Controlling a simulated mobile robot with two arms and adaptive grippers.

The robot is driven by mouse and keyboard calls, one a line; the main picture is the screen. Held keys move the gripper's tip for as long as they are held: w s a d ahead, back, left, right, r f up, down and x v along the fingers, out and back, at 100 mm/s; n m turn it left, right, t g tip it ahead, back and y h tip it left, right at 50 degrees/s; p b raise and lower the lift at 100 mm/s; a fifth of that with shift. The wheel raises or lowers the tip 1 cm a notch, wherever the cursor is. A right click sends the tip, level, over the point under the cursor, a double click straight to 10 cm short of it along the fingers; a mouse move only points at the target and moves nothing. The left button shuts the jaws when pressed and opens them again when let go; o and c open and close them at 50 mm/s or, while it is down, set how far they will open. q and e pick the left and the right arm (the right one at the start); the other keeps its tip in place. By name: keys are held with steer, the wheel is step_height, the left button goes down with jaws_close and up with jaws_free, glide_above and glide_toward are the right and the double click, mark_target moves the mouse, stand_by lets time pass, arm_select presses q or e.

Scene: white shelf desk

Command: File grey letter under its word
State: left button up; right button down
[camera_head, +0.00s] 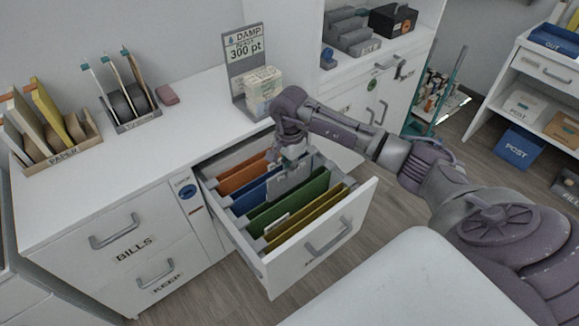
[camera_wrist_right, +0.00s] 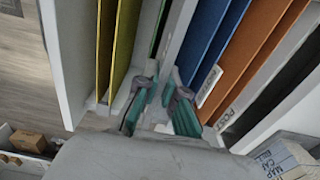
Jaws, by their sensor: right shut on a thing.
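The grey letter (camera_head: 288,184) hangs upright in the open drawer (camera_head: 325,222), between the blue folder (camera_head: 250,190) and the green folder (camera_head: 290,205). My right gripper (camera_head: 292,157) is above it, shut on its top edge. The letter's lower part is down among the folders, and its bottom edge is hidden. An orange folder (camera_head: 243,174) is behind the blue one, and yellow folders (camera_head: 305,222) are at the front. My left gripper is out of view.
A DAMP sign stand (camera_head: 244,55) with a paper block (camera_head: 263,88) stands on the desk behind the drawer. BILLS (camera_head: 118,232) and KEEP (camera_head: 158,272) drawers are shut. The desk's front middle is clear.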

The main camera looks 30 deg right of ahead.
steer(key=shift+f+b, duration=1.6)
steer(key=shift+f, duration=0.4)
steer(key=c, duration=1.2)
jaws_free()
step_height(320, 180, up, 12)
steer(key=shift+r, duration=0.1)
